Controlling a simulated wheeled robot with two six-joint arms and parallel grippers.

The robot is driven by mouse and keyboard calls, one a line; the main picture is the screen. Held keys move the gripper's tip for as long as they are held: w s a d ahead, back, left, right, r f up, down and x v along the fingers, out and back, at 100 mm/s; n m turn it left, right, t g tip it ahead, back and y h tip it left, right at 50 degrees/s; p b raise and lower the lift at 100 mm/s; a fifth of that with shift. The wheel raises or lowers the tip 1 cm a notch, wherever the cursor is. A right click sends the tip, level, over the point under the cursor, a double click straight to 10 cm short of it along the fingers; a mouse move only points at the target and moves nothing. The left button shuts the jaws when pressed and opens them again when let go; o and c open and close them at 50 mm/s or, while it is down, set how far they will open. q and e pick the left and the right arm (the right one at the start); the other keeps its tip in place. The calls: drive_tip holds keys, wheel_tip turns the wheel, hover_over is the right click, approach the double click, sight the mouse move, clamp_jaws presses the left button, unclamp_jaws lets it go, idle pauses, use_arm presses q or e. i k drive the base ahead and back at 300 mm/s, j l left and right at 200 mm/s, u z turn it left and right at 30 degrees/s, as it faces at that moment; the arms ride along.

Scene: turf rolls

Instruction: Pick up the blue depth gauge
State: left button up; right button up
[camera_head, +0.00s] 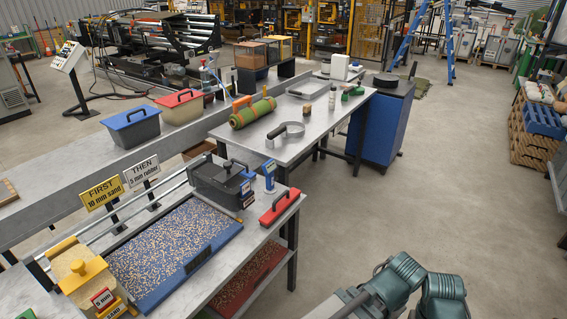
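A small upright blue piece with a pale marked face, which looks like the blue depth gauge (269,174), stands at the far right corner of the near table, just behind a black lidded box (217,182). A second blue piece with a pale label (247,191) is at the right end of that box. I cannot tell from this distance whether it is a separate gauge or part of the box. Neither gripper shows. Only teal and grey links of my own arm are at the bottom right, well apart from the table.
The near table holds a blue tray of speckled granules (206,258), a red-handled block (279,207), a yellow hopper (80,275) and two signs. The floor to the right (430,190) is clear.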

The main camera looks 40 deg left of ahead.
sight(268, 168)
drive_tip(key=i+l+u, duration=0.1)
drive_tip(key=i+u, duration=0.15)
drive_tip(key=i, duration=0.3)
drive_tip(key=i+l+u, duration=0.25)
drive_tip(key=i, duration=0.25)
drive_tip(key=i+l+u, duration=0.25)
drive_tip(key=i, duration=0.25)
drive_tip(key=i+l+u, duration=0.2)
drive_tip(key=u, duration=0.2)
drive_tip(key=i+l+u, duration=0.6)
drive_tip(key=l+u, duration=0.15)
drive_tip(key=i+l+u, duration=0.15)
drive_tip(key=l+u, duration=1.1)
drive_tip(key=l, duration=1)
